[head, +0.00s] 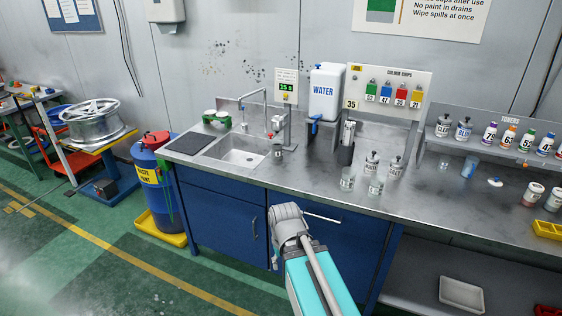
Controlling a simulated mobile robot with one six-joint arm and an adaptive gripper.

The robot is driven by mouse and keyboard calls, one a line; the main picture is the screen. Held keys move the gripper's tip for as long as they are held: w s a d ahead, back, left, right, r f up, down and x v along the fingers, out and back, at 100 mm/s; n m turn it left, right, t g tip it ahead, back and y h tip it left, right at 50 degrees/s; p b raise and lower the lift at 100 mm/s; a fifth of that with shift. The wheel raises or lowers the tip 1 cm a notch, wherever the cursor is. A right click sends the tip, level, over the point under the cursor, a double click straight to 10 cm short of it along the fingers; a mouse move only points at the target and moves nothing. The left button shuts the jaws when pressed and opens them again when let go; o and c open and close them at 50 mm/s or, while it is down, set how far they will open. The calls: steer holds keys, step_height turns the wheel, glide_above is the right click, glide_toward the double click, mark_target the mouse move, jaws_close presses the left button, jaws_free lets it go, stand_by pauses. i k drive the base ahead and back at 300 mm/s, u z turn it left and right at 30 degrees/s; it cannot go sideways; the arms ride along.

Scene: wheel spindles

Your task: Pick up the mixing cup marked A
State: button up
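Two small clear cups stand on the steel counter (320,190) right of the sink, one at the left (347,178) and one at the right (376,187). They are upright and close together. Another clear, bluish cup (469,167) stands farther right below the shelf. A small grey cup-like vessel (278,150) sits at the sink's right edge. No letter A can be read on any of them at this size. My teal and grey arm reaches up from the bottom, in front of the cabinet. I cannot make out my gripper's fingers.
A water tank (325,91) and a colour chips board (388,92) are behind. The sink (238,150) lies left. Toner bottles (509,134) line the right shelf. The counter's front middle is clear.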

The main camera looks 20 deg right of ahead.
mark_target(276, 146)
steer(key=k, duration=0.75)
steer(key=u, duration=0.45)
steer(key=i, duration=2.2)
steer(key=z, duration=0.6)
